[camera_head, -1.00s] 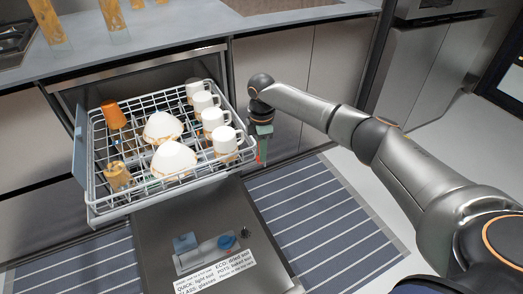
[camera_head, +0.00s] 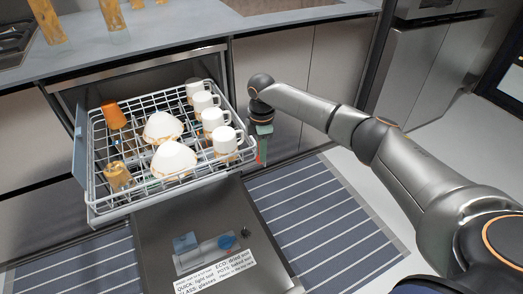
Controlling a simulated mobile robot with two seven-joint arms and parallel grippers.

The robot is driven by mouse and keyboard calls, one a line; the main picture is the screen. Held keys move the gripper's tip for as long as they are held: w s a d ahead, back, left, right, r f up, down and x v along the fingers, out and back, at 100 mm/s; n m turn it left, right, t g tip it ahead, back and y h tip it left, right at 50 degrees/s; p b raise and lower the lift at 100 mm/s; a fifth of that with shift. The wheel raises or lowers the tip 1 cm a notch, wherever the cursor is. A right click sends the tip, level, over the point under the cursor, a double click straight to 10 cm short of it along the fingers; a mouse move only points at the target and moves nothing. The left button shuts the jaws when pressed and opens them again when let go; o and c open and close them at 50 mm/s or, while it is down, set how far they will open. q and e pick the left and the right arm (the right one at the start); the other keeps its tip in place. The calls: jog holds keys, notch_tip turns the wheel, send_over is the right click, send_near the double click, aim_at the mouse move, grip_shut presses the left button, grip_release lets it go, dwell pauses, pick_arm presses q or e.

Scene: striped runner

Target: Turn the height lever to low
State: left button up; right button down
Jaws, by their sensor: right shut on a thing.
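The upper dish rack (camera_head: 110,212) is pulled out of the dishwasher and holds cups and bowls. My right gripper (camera_head: 262,146) is at the right side of the rack, pointing down, and is shut on the height lever there. The lever itself is mostly hidden by the gripper, so its exact setting is hard to tell. A small strip with green and red shows at the fingers. My left gripper is not in view.
White mugs (camera_head: 224,140) stand along the rack's right side close to my gripper, with two white bowls (camera_head: 173,158) in the middle. An orange cup (camera_head: 114,115) stands at the left. The open dishwasher door (camera_head: 170,222) lies below. The striped runner (camera_head: 325,215) is clear.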

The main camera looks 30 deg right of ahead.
dwell(0.3)
jog(key=shift+a+r+p, duration=0.1)
jog(key=shift+p, duration=0.35)
jog(key=h+p, duration=0.1)
jog(key=p, duration=0.1)
jog(key=shift+a+h+p, duration=0.3)
jog(key=shift+h+p, duration=0.1)
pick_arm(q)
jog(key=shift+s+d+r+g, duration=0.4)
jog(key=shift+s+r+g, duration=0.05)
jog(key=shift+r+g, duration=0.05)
pick_arm(e)
jog(key=h, duration=0.1)
jog(key=a+h, duration=0.1)
jog(key=h, duration=0.1)
jog(key=f+h, duration=0.1)
jog(key=h, duration=0.1)
jog(key=shift+a, duration=0.3)
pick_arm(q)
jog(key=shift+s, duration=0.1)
pick_arm(e)
jog(key=shift+w, duration=0.1)
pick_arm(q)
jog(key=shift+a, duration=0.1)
pick_arm(e)
jog(key=c, duration=0.8)
grip_release()
